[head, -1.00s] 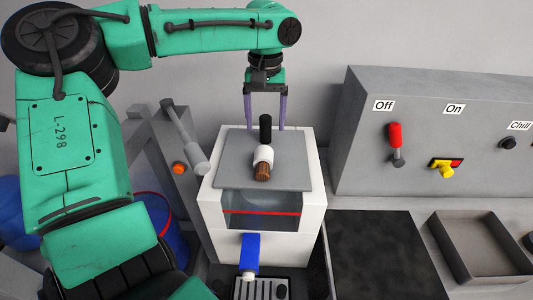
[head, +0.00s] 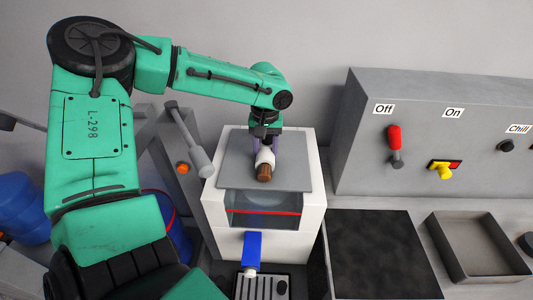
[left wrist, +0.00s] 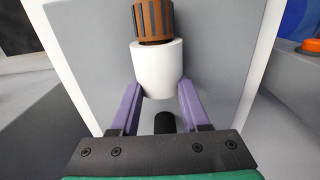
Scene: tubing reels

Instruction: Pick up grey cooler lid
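The grey cooler lid (head: 230,172) is a flat plate on top of the white cooler (head: 213,213). A white cylinder (head: 264,157) with a ribbed brown end (head: 264,173) sits on the lid. My left gripper (head: 267,147) is over the lid, behind the white cylinder. In the left wrist view, its purple fingers (left wrist: 160,92) are spread, one on each side of the white cylinder (left wrist: 158,68). I cannot tell whether they touch it. A black peg (left wrist: 165,122) shows between the fingers. The lid (left wrist: 95,55) fills much of that view. My right gripper is not in view.
A blue tap (head: 251,252) juts from the cooler's front above a drip grate. A grey control panel (head: 360,150) with a red lever and a yellow switch stands to the right. A grey lever (head: 190,140) stands close left. A shallow tray (head: 455,247) lies at right.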

